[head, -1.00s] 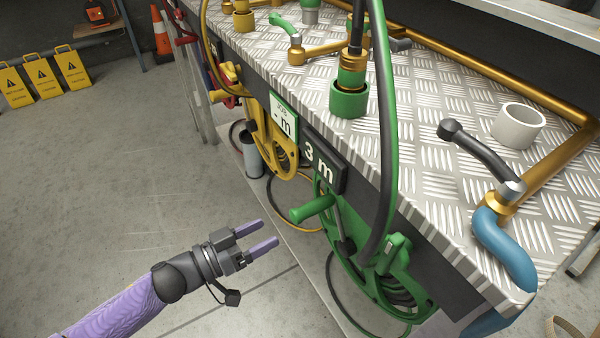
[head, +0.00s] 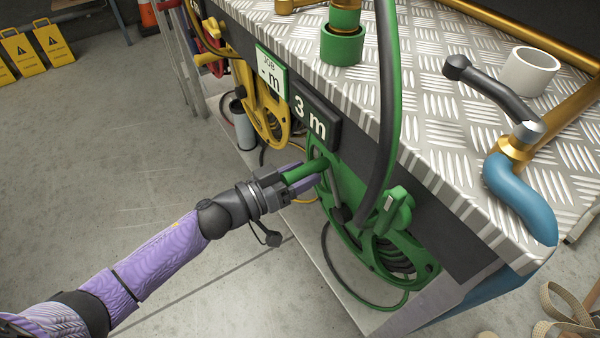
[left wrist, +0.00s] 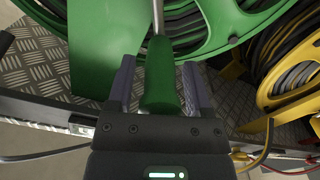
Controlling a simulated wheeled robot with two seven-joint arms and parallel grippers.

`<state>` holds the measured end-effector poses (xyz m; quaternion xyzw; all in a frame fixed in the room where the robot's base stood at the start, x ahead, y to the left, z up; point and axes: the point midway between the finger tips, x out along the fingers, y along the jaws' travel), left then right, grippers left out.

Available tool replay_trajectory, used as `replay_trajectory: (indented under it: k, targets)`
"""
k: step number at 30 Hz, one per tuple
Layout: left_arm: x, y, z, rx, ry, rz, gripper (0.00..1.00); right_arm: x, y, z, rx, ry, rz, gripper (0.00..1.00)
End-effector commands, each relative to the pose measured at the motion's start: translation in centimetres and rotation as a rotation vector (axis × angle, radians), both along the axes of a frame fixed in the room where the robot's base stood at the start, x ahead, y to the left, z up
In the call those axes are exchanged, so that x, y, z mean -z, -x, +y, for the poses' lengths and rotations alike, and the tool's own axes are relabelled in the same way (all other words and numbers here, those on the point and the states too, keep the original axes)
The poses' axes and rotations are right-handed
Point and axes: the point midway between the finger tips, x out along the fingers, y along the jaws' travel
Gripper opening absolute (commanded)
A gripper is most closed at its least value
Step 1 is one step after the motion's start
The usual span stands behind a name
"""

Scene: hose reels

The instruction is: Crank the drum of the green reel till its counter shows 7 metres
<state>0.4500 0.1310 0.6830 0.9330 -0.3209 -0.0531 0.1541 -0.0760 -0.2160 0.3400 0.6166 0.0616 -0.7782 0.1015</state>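The green reel (head: 375,250) hangs under the front edge of the bench. Its black counter (head: 312,118) reads "3 m". My right gripper is not in view.
A black-and-green hose (head: 385,130) passes in front of the bench edge.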

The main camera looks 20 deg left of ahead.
Motion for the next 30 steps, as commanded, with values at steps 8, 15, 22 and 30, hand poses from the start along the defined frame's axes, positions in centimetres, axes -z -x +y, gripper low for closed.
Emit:
replay_trajectory:
  k: [8,15,22,30]
  targets:
    - [0.02,0.02,0.02,0.000,0.000,0.000,0.04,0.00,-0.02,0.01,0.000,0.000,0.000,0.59]
    - [0.03,0.02,0.02,0.000,0.000,0.000,0.00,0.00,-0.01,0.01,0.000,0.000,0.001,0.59]
    - [0.04,0.03,0.02,0.000,-0.001,0.001,0.00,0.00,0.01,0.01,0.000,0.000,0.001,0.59]
    - [0.04,0.03,0.02,0.000,-0.001,0.001,0.00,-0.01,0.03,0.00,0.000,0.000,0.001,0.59]
